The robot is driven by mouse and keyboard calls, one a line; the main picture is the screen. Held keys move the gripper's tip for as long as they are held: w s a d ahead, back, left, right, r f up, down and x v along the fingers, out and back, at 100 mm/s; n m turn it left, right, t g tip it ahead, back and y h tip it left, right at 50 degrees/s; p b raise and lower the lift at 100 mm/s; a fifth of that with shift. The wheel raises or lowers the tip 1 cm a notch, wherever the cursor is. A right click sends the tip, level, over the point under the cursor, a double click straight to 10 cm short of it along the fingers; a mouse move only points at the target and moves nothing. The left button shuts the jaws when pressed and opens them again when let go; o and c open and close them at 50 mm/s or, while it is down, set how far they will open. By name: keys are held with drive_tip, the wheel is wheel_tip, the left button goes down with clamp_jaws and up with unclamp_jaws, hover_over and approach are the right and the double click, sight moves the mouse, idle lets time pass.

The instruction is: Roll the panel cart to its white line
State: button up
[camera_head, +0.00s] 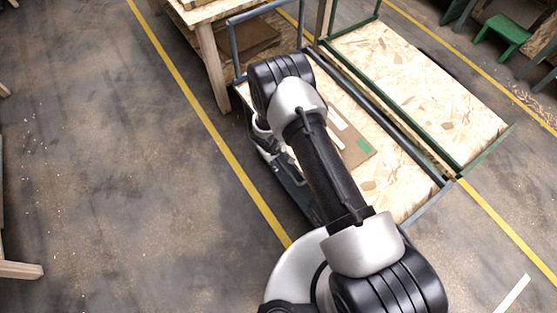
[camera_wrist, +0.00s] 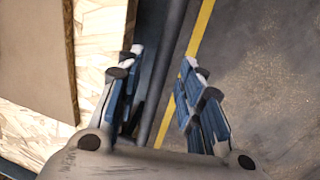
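A low cart (camera_head: 405,190) with a grey-blue frame and a chipboard deck stands right of my arm in the head view. A brown sheet lies on its deck. In the wrist view a grey-blue rail of this cart (camera_wrist: 152,75) passes between the fingers of my gripper (camera_wrist: 163,60). The fingers are apart, with the rail nearer the left one; I cannot tell whether it touches. In the head view my arm hides most of the gripper and part of the cart's left side. A short white line (camera_head: 513,293) is on the floor at the lower right.
A green-framed cart (camera_head: 420,85) with a chipboard deck stands close along the right side of the grey-blue one. A wooden table (camera_head: 208,55) stands at the cart's far left corner. Yellow lines (camera_head: 190,95) cross the floor. The floor at left is mostly clear.

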clamp_jaws()
idle(0.5)
idle(0.3)
